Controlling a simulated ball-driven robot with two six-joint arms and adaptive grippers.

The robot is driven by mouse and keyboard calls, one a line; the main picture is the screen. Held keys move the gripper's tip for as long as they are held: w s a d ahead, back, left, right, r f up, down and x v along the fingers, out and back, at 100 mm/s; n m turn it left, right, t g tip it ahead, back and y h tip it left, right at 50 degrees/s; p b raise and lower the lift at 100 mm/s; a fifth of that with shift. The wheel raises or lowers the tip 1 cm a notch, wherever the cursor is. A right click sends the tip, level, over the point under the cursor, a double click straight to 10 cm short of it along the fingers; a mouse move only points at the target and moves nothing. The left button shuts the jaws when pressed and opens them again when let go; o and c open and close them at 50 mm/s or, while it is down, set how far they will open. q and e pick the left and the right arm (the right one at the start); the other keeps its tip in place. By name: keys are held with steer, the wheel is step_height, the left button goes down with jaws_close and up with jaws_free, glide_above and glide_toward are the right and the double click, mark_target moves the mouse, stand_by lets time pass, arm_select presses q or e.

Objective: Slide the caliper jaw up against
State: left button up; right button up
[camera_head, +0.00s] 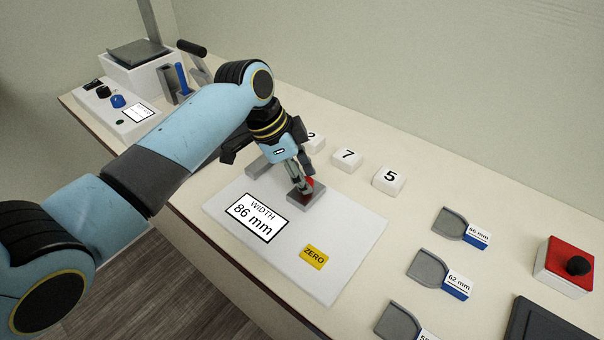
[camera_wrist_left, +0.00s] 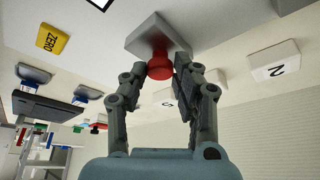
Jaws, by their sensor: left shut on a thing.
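The caliper board (camera_head: 345,245) is a white slab on the counter. Its display (camera_head: 257,217) reads "WIDTH 86 mm", and a yellow ZERO button (camera_head: 314,257) lies on it. The grey sliding jaw (camera_head: 299,203) carries a red knob (camera_wrist_left: 159,68); the jaw also shows in the left wrist view (camera_wrist_left: 150,32). My left gripper (camera_head: 304,187) is shut on the red knob, one finger on each side. A second grey block (camera_head: 260,165) stands at the board's far left, apart from the sliding jaw, partly behind my arm. My right gripper is not in view.
White number blocks 7 (camera_head: 346,160) and 5 (camera_head: 389,180) stand behind the board. Grey gauges with labels, one reading 66 mm (camera_head: 463,228), lie to the right. A red box with a black button (camera_head: 565,268) is at far right. A machine (camera_head: 140,72) stands back left.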

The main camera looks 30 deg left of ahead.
arm_select(q)
steer(key=a, duration=0.6)
steer(key=w+a, duration=0.1)
steer(key=a, duration=0.2)
steer(key=shift+w+a, duration=0.1)
steer(key=shift+a, duration=0.05)
steer(key=o, duration=0.9)
steer(key=shift+a, duration=0.15)
steer(key=shift+c, duration=0.2)
steer(key=shift+r, duration=0.2)
steer(key=v, duration=1.1)
steer(key=shift+r, duration=0.3)
